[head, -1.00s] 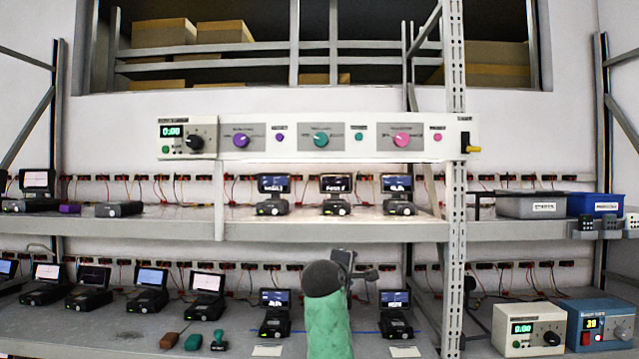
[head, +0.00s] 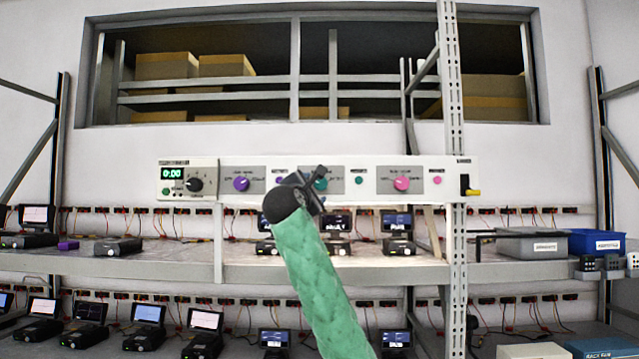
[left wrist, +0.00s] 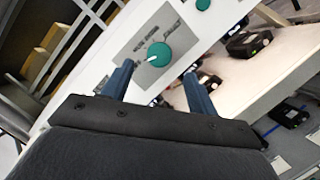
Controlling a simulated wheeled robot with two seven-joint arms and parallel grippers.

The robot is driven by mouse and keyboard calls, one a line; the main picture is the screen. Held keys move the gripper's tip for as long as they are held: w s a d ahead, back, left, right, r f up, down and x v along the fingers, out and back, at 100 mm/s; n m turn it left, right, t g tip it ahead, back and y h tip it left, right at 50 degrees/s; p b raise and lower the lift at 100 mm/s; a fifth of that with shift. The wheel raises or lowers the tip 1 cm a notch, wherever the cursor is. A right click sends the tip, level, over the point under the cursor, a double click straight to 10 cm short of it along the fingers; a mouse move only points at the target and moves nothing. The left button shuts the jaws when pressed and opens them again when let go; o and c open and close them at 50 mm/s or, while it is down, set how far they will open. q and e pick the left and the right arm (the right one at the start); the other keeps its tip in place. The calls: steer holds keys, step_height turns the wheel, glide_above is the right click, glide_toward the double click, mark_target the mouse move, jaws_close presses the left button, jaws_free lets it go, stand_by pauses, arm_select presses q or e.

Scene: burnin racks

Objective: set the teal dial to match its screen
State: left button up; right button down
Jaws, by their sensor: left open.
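The teal dial (head: 320,184) sits on the middle plate of the long white panel (head: 350,196), partly hidden by my left gripper in the head view. In the left wrist view the teal dial (left wrist: 159,55) shows whole, with a white pointer mark toward its lower left. My left gripper (head: 312,184) is raised in front of the panel. Its two blue fingers (left wrist: 158,78) are open and empty, with the dial just beyond and between their tips. I cannot tell any contact. The small screens below the panel are too blurred to read. My right gripper is not in view.
A purple dial (head: 241,184) and a pink dial (head: 401,184) flank the teal one. A small teal button (head: 359,181) is to its right. A yellow-handled switch (head: 472,192) is at the panel's right end. A rack post (head: 453,120) stands at right.

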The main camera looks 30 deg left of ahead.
mark_target(320, 185)
arm_select(q)
steer(key=shift+r+p+x, duration=0.25)
steer(key=shift+p+x, duration=0.5)
steer(key=shift+x, duration=0.4)
steer(key=p+x, duration=0.1)
steer(key=x, duration=0.2)
steer(key=shift+f+p, duration=0.1)
steer(key=shift+p, duration=0.3)
steer(key=shift+w+a, duration=0.15)
steer(key=shift+w, duration=0.5)
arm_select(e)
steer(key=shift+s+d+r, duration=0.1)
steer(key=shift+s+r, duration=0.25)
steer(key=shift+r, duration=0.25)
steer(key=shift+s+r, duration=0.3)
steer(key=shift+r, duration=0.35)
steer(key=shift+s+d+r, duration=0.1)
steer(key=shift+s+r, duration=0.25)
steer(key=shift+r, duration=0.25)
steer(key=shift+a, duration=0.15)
arm_select(q)
steer(key=c, duration=1)
